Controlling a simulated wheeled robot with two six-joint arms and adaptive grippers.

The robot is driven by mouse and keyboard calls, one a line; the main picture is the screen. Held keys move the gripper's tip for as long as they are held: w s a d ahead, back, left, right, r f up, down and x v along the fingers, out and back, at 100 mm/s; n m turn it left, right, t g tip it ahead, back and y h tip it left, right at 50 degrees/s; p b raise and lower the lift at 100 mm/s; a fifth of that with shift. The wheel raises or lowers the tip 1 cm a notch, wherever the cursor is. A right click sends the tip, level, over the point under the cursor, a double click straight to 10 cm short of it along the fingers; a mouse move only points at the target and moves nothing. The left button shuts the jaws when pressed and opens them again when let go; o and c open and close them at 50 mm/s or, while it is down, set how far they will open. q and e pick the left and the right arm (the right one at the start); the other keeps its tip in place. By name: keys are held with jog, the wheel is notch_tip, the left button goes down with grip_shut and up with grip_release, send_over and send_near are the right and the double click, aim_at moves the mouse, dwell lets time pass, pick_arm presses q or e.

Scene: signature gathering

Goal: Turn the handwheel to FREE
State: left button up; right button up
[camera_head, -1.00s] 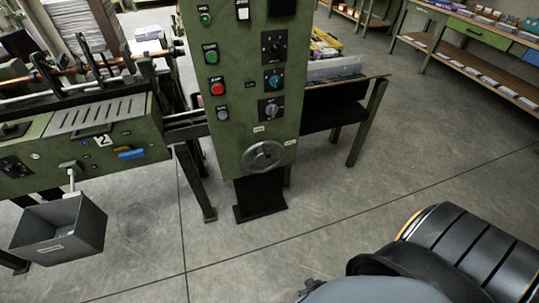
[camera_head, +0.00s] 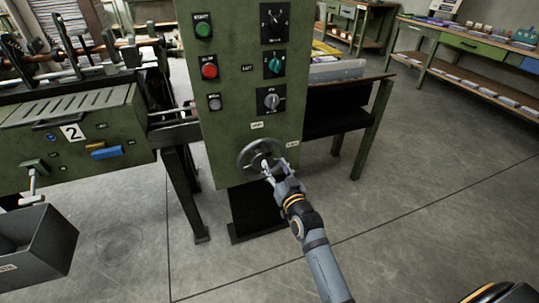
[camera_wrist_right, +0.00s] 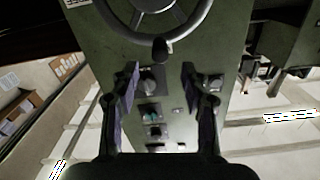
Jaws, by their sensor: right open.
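The grey handwheel (camera_head: 246,158) is mounted low on the front of the green control column (camera_head: 232,110). Small pale labels sit above it (camera_head: 257,125) and at its right (camera_head: 292,144); their words are too small to read. My right gripper (camera_head: 277,168) is open in front of the wheel's lower right side. In the right wrist view the handwheel (camera_wrist_right: 186,32) shows at the top, with a dark knob (camera_wrist_right: 160,49) on its rim. The open fingers (camera_wrist_right: 160,76) are on either side below that knob, with nothing between them. My left gripper is out of view.
Green (camera_head: 204,30) and red (camera_head: 209,71) buttons and several rotary knobs sit on the column above the wheel. A green machine (camera_head: 130,120) with a grey bin (camera_head: 50,240) stands at the left. Open floor (camera_head: 400,230) lies at the right.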

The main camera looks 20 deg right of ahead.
aim_at(269, 155)
jog(key=w, duration=0.7)
jog(key=shift+w+a+f+b, duration=0.1)
jog(key=shift+w+b, duration=0.1)
jog(key=shift+b, duration=0.1)
grip_shut()
